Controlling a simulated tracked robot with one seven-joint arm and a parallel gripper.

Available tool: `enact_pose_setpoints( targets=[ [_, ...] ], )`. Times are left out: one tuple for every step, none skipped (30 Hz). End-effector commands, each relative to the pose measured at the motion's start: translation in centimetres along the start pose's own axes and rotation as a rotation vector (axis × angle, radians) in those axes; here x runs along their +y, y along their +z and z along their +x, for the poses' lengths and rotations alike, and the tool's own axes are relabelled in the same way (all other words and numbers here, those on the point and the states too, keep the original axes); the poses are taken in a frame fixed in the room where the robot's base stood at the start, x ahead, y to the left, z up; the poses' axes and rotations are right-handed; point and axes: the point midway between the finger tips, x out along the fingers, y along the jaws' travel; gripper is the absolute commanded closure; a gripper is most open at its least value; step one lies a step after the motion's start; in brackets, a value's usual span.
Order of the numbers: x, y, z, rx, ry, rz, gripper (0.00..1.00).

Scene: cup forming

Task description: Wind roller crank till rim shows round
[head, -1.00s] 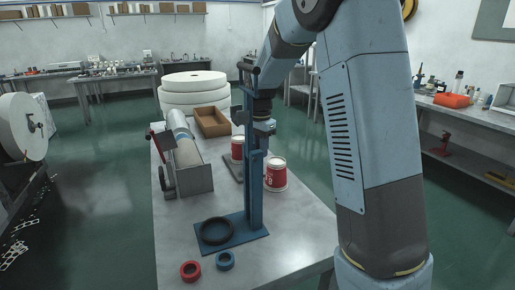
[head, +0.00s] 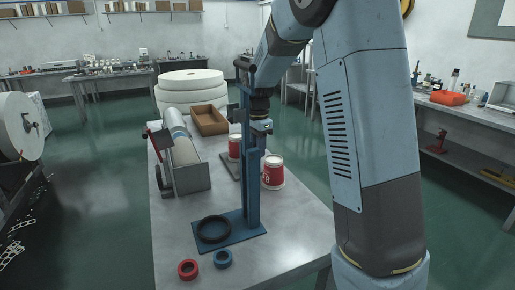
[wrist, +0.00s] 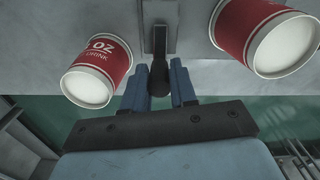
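A dark upright handle (wrist: 160,78) rises from a grey plate (wrist: 160,15) in the wrist view. My gripper (wrist: 158,65) has its two blue fingers on either side of this handle, with narrow gaps showing; contact is not visible. In the head view my gripper (head: 262,126) is just behind the blue post (head: 253,180), which partly hides it and the handle. Two red-and-white cups stand near the plate, a left one (wrist: 98,70) and a right one (wrist: 262,35). Both look into the camera with pale round faces. Whether the handle is the roller crank cannot be told.
The post's blue base carries a black ring (head: 214,220); a red ring (head: 188,268) and a blue ring (head: 222,259) lie in front. A grey tray (head: 188,179) with a pale roll stands left, a brown box (head: 209,118) behind. The front right tabletop (head: 295,225) is clear.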

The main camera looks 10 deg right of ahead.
Motion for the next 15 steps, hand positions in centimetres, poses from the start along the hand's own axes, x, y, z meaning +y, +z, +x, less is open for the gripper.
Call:
enact_pose_setpoints(
  targets=[
    [-0.01, 0.01, 0.01, 0.000, 0.000, -0.001, 0.68],
    [-0.01, -0.01, 0.00, 0.000, 0.000, 0.000, 0.65],
    [0.00, -0.04, 0.00, 0.001, 0.000, 0.000, 0.61],
    [0.00, -0.06, -0.01, 0.001, 0.000, 0.000, 0.59],
    [0.01, -0.08, -0.01, 0.001, 0.000, 0.000, 0.56],
    [0.01, -0.10, -0.02, 0.001, 0.000, 0.000, 0.52],
    [0.01, -0.11, -0.02, 0.001, 0.000, 0.000, 0.52],
    [0.02, -0.12, -0.02, 0.001, 0.000, 0.000, 0.52],
    [0.02, -0.13, -0.03, 0.001, 0.000, 0.001, 0.52],
    [0.02, -0.14, -0.03, 0.002, 0.000, 0.001, 0.52],
    [0.02, -0.15, -0.03, 0.002, 0.000, 0.001, 0.52],
    [0.03, -0.16, -0.04, 0.002, 0.000, 0.001, 0.52],
    [0.02, -0.17, -0.06, 0.002, 0.000, 0.001, 0.52],
    [0.02, -0.17, -0.12, 0.002, -0.001, 0.001, 0.52],
    [0.01, -0.18, -0.26, 0.002, -0.001, 0.001, 0.52]
  ],
)
